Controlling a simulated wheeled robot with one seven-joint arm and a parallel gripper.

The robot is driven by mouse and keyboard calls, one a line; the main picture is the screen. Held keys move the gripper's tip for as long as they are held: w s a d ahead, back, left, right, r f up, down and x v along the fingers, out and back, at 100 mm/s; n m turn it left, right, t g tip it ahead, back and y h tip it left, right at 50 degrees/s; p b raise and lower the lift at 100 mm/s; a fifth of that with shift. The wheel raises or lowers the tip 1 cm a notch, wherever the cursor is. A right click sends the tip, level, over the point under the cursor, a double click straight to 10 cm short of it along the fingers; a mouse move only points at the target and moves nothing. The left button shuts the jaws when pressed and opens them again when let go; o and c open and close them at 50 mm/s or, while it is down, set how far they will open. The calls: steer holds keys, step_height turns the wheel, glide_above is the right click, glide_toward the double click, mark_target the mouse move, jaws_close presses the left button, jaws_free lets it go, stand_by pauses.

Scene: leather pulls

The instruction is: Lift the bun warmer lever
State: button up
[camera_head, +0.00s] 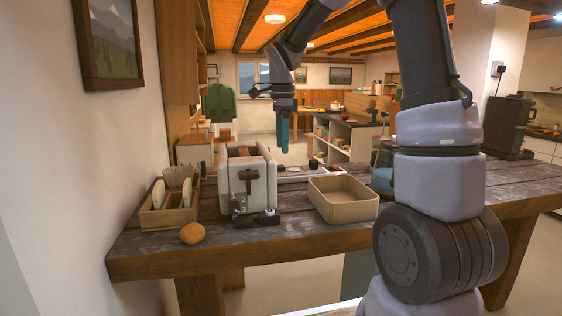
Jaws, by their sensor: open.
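The bun warmer (237,185) is a cream, toaster-like box on the dark wooden table, left of centre. Its black lever (248,175) shows on the front face, in the upper half. My gripper (284,148) hangs pointing down, above and to the right of the bun warmer in the picture, apart from it. Its blue-green fingers are seen nearly edge-on. It is open, and nothing shows between the fingers.
A wooden holder (160,220) with pale discs stands left of the warmer; a round bun (192,234) lies before it. Small dark objects (268,217) sit at the warmer's front foot. An empty-looking tan box (343,211) stands to the right. The wall is close on the left.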

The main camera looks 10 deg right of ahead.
mark_target(283, 166)
step_height(283, 166, down, 6)
stand_by(0.4)
jaws_close()
stand_by(1.2)
